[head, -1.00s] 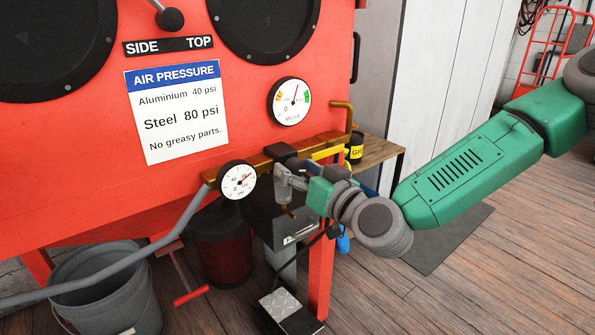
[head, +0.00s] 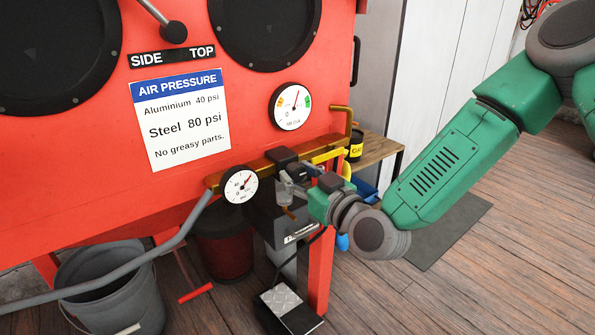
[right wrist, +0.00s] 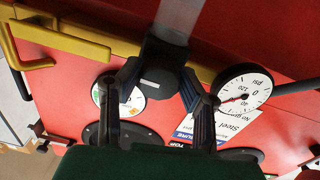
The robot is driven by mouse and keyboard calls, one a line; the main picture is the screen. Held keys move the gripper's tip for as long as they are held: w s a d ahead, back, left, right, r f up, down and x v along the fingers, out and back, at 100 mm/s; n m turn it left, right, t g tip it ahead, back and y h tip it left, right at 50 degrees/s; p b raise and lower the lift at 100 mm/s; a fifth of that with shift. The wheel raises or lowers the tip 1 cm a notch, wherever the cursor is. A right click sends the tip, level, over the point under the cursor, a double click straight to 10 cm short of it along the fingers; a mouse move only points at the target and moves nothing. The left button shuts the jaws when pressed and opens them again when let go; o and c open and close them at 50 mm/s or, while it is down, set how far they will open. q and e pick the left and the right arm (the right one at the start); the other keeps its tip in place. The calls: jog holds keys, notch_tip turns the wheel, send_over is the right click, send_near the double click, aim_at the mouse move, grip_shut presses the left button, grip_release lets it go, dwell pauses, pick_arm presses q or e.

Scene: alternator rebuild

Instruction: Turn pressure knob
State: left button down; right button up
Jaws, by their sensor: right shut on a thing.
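The black pressure knob (head: 286,155) sits on the brass air line on the front of the red cabinet. It also shows in the right wrist view (right wrist: 163,66), between my two dark fingers. My right gripper (head: 299,170) is shut on the knob; in the right wrist view the fingers (right wrist: 160,85) touch its sides. A white psi gauge (head: 239,185) is left of the knob, its red needle pointing to the upper right in the head view. The gauge also shows in the right wrist view (right wrist: 243,90). My left gripper is out of view.
An air pressure sign (head: 181,118) reads aluminium 40 psi, steel 80 psi. A second round gauge (head: 295,106) is above the knob. A foot pedal (head: 283,306) and a grey bucket (head: 112,292) stand below. A wooden side table (head: 377,152) is at the right.

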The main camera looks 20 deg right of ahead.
jog(key=o, duration=1.1)
jog(key=v, duration=1.2)
jog(key=shift+w+d+f, duration=0.1)
jog(key=shift+d, duration=0.05)
jog(key=shift+f, duration=0.1)
